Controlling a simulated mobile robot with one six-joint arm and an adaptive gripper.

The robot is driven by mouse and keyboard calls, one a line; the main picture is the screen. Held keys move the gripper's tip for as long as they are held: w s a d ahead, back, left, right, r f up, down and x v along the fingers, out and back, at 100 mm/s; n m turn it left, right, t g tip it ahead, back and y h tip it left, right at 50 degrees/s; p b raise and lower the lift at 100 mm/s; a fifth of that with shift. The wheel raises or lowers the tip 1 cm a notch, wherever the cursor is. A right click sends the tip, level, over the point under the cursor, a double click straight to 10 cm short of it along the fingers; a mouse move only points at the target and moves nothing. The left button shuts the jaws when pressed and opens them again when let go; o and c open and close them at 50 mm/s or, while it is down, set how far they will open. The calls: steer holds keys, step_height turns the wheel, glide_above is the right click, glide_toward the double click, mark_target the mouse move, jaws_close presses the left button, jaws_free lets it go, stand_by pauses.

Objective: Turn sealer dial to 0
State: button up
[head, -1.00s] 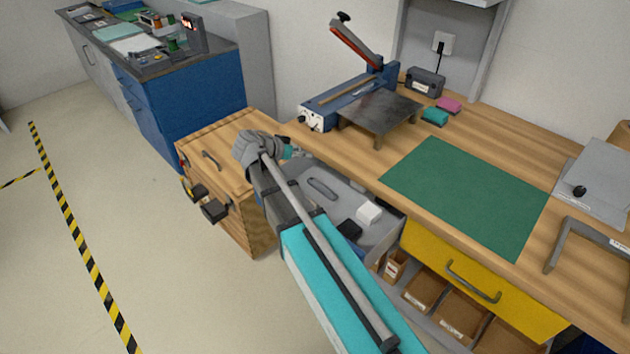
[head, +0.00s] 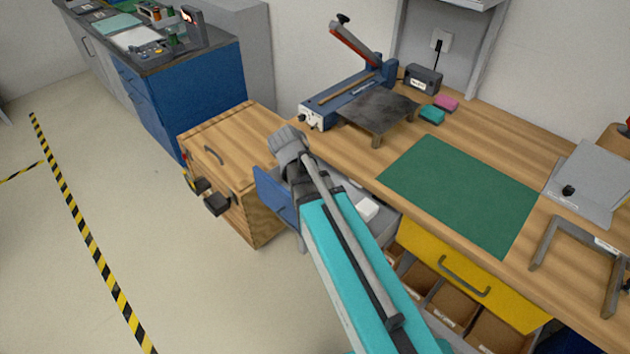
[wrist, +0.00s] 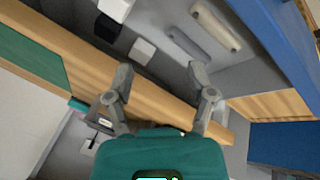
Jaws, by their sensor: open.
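The sealer (head: 345,98) is a blue bench unit with a raised red and grey lever arm, on the back left of the wooden bench in the head view. Its pale front end panel (head: 311,116) carries small black knobs. The dial (head: 315,126) is too small for its setting to be read. In the head view my arm's wrist is just below and left of that panel, apart from it, and hides the fingers. In the wrist view my gripper (wrist: 161,70) is open and empty, its fingers spread over the open drawer and bench edge.
A grey metal plate stand (head: 379,108) stands in front of the sealer. An open drawer with a blue front (head: 275,193) holds a white block (head: 367,208) below the bench. A wooden cabinet (head: 225,165) stands left. The green mat (head: 460,190) is clear.

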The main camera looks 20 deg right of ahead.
steer(key=shift+s+a+r+n+g+y+p, duration=0.2)
steer(key=shift+s+n+y+p, duration=0.25)
steer(key=shift+s, duration=0.35)
steer(key=shift+s+a+r+n+g+y+p, duration=0.1)
steer(key=shift+s+a+n+y+p, duration=0.1)
steer(key=shift+s+n+y, duration=0.45)
steer(key=shift+s+h, duration=0.1)
steer(key=shift+h, duration=0.2)
steer(key=s, duration=0.1)
steer(key=s+a+n+y, duration=0.1)
steer(key=s+y+p, duration=0.1)
steer(key=s, duration=0.1)
steer(key=shift+a+r+n, duration=0.2)
steer(key=shift+r+n, duration=0.1)
steer(key=shift+n, duration=0.1)
steer(key=shift+s+a+n+y, duration=0.3)
steer(key=shift+s+n+y, duration=0.1)
steer(key=shift+y, duration=0.2)
steer(key=shift+w, duration=0.1)
